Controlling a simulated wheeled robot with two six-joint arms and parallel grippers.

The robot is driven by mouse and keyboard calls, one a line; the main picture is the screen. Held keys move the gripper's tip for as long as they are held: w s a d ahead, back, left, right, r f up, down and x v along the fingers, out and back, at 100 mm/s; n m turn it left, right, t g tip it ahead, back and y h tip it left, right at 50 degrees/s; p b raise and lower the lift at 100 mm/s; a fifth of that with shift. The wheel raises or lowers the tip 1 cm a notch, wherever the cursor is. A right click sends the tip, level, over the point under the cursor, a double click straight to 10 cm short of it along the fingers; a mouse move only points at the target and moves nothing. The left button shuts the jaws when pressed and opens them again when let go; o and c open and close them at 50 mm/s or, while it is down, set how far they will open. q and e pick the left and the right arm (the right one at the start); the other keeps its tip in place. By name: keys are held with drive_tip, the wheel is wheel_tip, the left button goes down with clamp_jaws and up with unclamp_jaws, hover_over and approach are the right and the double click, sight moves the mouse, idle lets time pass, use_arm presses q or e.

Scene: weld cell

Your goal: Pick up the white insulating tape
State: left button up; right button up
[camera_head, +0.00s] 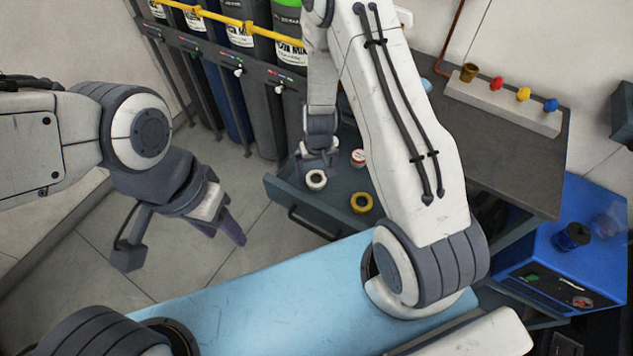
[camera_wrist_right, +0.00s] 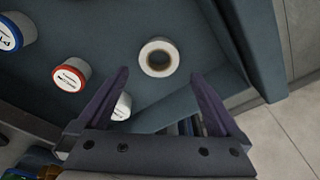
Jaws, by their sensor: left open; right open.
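The white insulating tape (camera_head: 316,187) is a small white roll lying in the open grey drawer, near its left end. In the right wrist view the white tape (camera_wrist_right: 174,57) lies flat with its hole facing the camera, just beyond the fingertips and roughly centred between them. My right gripper (camera_head: 318,163) is open and empty, above and just behind the tape in the head view. Its two dark fingers (camera_wrist_right: 160,74) are spread apart in the right wrist view. My left gripper (camera_head: 185,250) is open and empty over the floor at the left, away from the drawer.
The drawer also holds a yellow roll (camera_head: 361,203) and a red-and-white item (camera_head: 358,157). The right wrist view shows red-rimmed (camera_wrist_right: 71,75) and blue-rimmed (camera_wrist_right: 12,35) white items, and a drawer wall (camera_wrist_right: 245,45) right of the tape. Gas cylinders (camera_head: 240,75) stand behind.

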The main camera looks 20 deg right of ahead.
sight(316, 181)
wheel_tip(316, 181, down, 5)
drive_tip(key=shift+w+d+b, duration=0.15)
drive_tip(key=shift+b, duration=0.15)
drive_tip(key=c, duration=1.3)
drive_tip(key=shift+o, duration=0.2)
drive_tip(key=shift+r, duration=0.2)
